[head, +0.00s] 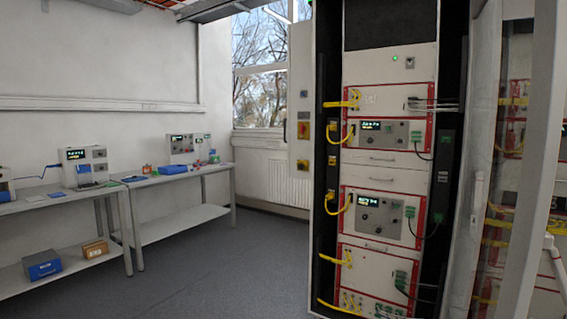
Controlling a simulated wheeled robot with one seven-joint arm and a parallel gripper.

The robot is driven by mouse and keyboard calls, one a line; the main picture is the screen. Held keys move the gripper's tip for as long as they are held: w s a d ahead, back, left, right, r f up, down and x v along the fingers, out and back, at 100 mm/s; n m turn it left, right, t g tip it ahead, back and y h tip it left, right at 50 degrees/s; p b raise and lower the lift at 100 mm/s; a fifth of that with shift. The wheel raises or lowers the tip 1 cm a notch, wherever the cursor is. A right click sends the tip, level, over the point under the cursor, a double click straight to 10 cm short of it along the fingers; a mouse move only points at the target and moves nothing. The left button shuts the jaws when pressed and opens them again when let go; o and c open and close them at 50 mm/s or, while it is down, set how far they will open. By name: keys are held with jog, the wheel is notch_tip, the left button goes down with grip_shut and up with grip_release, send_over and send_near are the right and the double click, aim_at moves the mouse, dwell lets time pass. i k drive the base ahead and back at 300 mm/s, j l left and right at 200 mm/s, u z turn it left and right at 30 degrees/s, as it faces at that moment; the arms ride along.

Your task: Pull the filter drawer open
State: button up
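A tall dark rack cabinet (323,120) stands at the right of the head view, holding several white, red-framed units. Between the upper display unit (390,131) and the lower display unit (385,215) is a flat white drawer front (405,170) with a thin horizontal handle (382,158). It looks flush with the rack, so shut. No label is readable, so I cannot tell which one is the filter drawer. My gripper is not in view.
Yellow cables (340,205) hang down the rack's left side, dark and green-plugged cables on its right. An open glass door (520,150) stands at the right. Benches (185,184) with instruments line the left wall. The grey floor (230,270) before the rack is clear.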

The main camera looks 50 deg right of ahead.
aim_at(406, 161)
jog(key=i+j, duration=0.15)
jog(key=i, duration=0.25)
jog(key=i+j, duration=0.1)
jog(key=i, duration=0.35)
jog(key=i+j, duration=0.15)
jog(key=i, duration=0.25)
jog(key=i+l+z, duration=0.1)
jog(key=i+z, duration=0.3)
jog(key=i+l+z, duration=0.1)
jog(key=z, duration=0.3)
jog(key=i+j+z, duration=0.1)
jog(key=i+z, duration=0.3)
jog(key=i+j+z, duration=0.15)
jog(key=z, duration=0.25)
jog(key=i+z, duration=0.7)
jog(key=i, duration=0.25)
